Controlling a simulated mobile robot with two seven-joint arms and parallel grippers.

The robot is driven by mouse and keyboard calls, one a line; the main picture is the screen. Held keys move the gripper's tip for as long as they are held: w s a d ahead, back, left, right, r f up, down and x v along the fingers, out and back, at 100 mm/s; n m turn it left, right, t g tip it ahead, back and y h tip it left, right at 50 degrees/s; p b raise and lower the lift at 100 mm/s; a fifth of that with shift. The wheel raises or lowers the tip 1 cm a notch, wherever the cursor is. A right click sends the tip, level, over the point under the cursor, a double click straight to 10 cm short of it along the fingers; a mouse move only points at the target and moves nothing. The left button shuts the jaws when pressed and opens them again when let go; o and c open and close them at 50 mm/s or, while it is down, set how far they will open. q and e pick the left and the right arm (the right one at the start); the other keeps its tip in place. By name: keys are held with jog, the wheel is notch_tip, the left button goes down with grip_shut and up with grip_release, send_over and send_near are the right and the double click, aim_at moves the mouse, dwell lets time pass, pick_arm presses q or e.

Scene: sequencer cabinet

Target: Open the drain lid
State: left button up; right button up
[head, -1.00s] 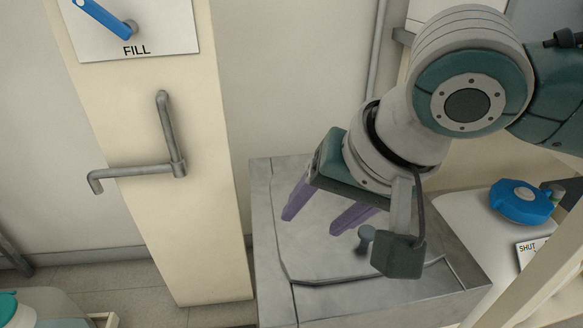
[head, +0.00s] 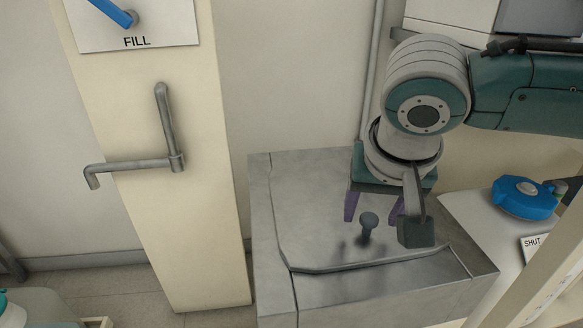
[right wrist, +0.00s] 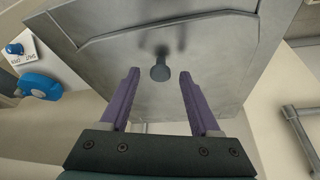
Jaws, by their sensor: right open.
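The drain lid (head: 320,215) is a flat grey metal plate on top of a metal box and lies closed. A small round grey knob (head: 368,220) stands up from it; the knob also shows in the right wrist view (right wrist: 160,72). My right gripper (head: 374,212) is over the lid, its purple fingers open and empty. In the right wrist view, the knob appears between the fingertips, with space on both sides. I cannot tell how far down the fingers reach beside it. My left gripper is not in view.
A bent grey pipe handle (head: 176,160) sticks out from the cream column at left, below a FILL plate (head: 165,30) with a blue lever. A blue valve knob (head: 522,198) and a SHUT label (head: 535,246) are right of the box. A cream rail crosses the lower right corner.

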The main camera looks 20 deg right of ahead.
grip_shut()
dwell(0.6)
dwell(0.9)
